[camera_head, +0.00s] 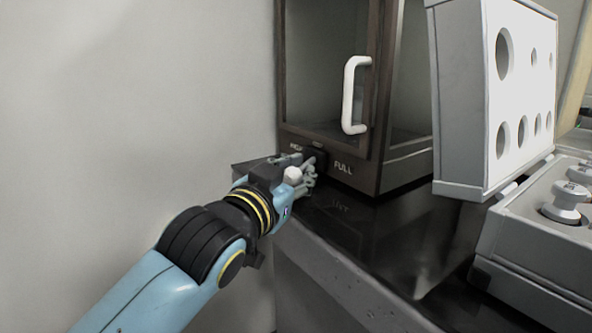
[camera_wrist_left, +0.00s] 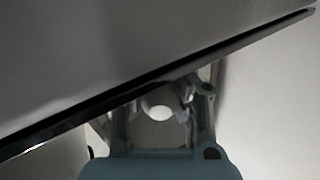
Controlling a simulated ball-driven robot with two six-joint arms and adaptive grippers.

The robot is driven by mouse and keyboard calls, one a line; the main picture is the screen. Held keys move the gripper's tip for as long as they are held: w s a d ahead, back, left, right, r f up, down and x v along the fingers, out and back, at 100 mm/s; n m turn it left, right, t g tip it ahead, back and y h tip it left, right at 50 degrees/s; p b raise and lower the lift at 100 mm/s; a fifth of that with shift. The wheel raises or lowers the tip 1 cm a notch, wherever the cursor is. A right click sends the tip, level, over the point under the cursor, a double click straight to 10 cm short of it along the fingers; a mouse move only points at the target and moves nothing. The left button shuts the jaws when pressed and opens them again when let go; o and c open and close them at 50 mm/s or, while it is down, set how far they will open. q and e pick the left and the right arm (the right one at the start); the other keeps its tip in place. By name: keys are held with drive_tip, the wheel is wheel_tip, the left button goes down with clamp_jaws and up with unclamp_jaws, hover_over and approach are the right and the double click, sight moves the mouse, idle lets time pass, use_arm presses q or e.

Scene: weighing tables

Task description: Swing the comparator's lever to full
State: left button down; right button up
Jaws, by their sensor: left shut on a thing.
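The comparator (camera_head: 365,183) is a dark-framed glass case on the dark bench. Its front base strip carries a "FULL" label at the right and another, partly hidden label at the left. The lever's dark mount (camera_head: 317,157) sits between these labels. My left gripper (camera_head: 302,177) is at the front of this strip, shut on the lever's pale round knob (camera_head: 293,174). The knob also shows between the fingers in the left wrist view (camera_wrist_left: 160,110). The gripper covers much of the lever, so its exact angle is unclear. My right gripper is out of view.
A white door handle (camera_head: 349,95) stands out above the strip. A grey panel with round holes (camera_head: 463,100) stands to the right. A grey case (camera_head: 535,235) with metal weights (camera_head: 567,202) is at the lower right. A pale wall closes off the left.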

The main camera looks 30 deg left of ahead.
use_arm(q)
drive_tip(key=c, duration=1)
unclamp_jaws()
drive_tip(key=shift+s, duration=0.3)
drive_tip(key=s, duration=0.3)
drive_tip(key=s+d, duration=0.1)
drive_tip(key=s, duration=0.7)
drive_tip(key=shift+s+d, duration=0.15)
drive_tip(key=shift+s, duration=0.05)
